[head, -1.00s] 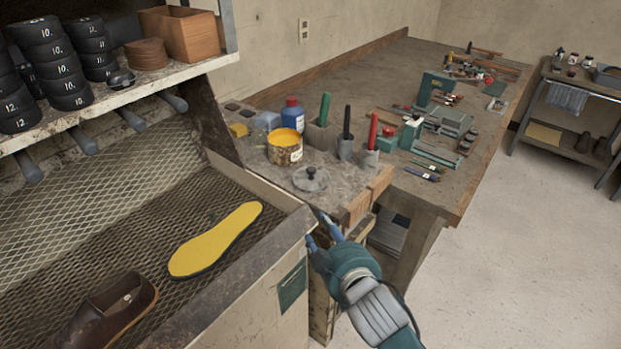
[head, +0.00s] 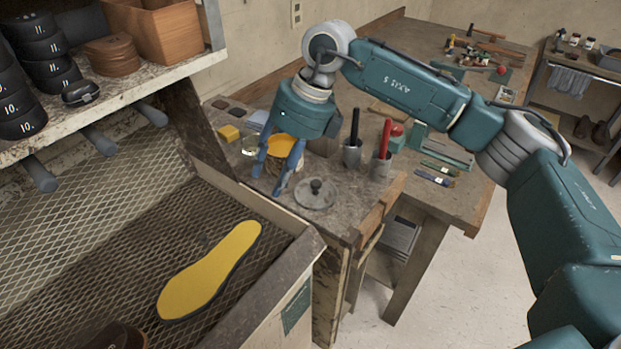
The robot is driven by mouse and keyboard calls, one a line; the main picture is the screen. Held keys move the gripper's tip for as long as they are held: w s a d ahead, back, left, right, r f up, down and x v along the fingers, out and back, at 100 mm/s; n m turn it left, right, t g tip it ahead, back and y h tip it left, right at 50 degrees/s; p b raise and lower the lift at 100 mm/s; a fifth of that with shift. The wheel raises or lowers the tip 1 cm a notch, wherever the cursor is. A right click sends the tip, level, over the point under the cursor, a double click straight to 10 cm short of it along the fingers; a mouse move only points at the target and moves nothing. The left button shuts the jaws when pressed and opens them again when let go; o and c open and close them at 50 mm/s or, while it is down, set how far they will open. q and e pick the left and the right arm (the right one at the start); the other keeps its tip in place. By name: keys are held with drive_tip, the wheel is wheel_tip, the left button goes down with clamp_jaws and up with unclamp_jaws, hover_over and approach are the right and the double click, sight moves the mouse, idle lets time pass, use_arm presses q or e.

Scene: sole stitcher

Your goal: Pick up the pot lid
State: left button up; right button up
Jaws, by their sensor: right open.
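The pot lid (head: 316,196) is a grey round disc with a dark knob, lying flat on the bench near its front corner. My right gripper (head: 269,182) points down just left of the lid, with its blue fingers apart and nothing seen between them but part of the yellow glue pot behind. The open pot (head: 281,147) of yellow glue stands behind the fingers and is partly hidden by them. My left gripper is not in view.
A mesh tray with a yellow sole (head: 210,270) lies at the front left. Brushes (head: 435,176) lie on the bench at right.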

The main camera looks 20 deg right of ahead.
drive_tip(key=w+d+r+m+h, duration=0.1)
drive_tip(key=d+h, duration=0.1)
drive_tip(key=d, duration=0.3)
drive_tip(key=w+d+r+h, duration=0.2)
drive_tip(key=d, duration=0.3)
drive_tip(key=p, duration=0.1)
hover_over(316, 182)
drive_tip(key=f, duration=0.2)
drive_tip(key=d+f, duration=0.1)
drive_tip(key=f, duration=0.1)
drive_tip(key=shift+f, duration=0.3)
drive_tip(key=shift+w+f, duration=0.1)
drive_tip(key=shift+f, duration=0.2)
drive_tip(key=f+p, duration=0.2)
drive_tip(key=f, duration=0.1)
drive_tip(key=a+f+p, duration=0.1)
drive_tip(key=shift+s+f, duration=0.25)
drive_tip(key=shift+f, duration=0.15)
drive_tip(key=shift+w+f, duration=0.1)
drive_tip(key=shift+f, duration=0.2)
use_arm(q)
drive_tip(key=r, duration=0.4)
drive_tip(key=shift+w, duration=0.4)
use_arm(e)
clamp_jaws()
